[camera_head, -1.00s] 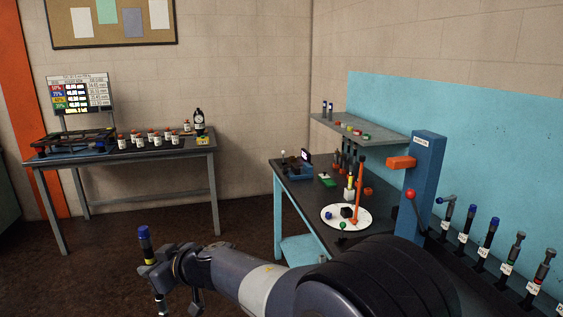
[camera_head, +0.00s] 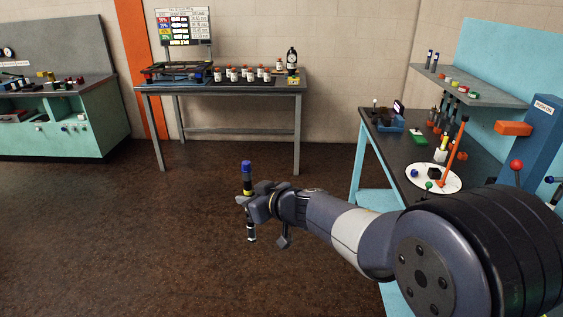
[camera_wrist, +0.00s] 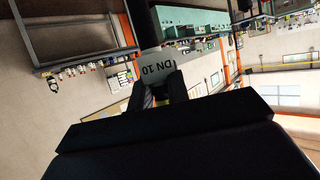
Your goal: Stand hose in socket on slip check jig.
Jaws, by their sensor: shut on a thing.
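My gripper (camera_head: 254,206) is shut on an upright dark hose with a blue top end (camera_head: 246,167) and a yellow band, held over open floor away from any table. Its lower end (camera_head: 251,234) hangs below the jaws. In the wrist view a pale tag reading DN 10 (camera_wrist: 158,68) shows between the finger ends (camera_wrist: 160,92), beside the dark hose (camera_wrist: 146,28). I cannot tell for certain which fixture is the slip check jig. A white round plate (camera_head: 452,181) with an orange post stands on the right bench. No socket can be made out clearly.
A teal cabinet bench (camera_head: 85,130) stands at the left. A blue column (camera_head: 540,135) and shelf (camera_head: 478,88) are at right. The middle floor is clear.

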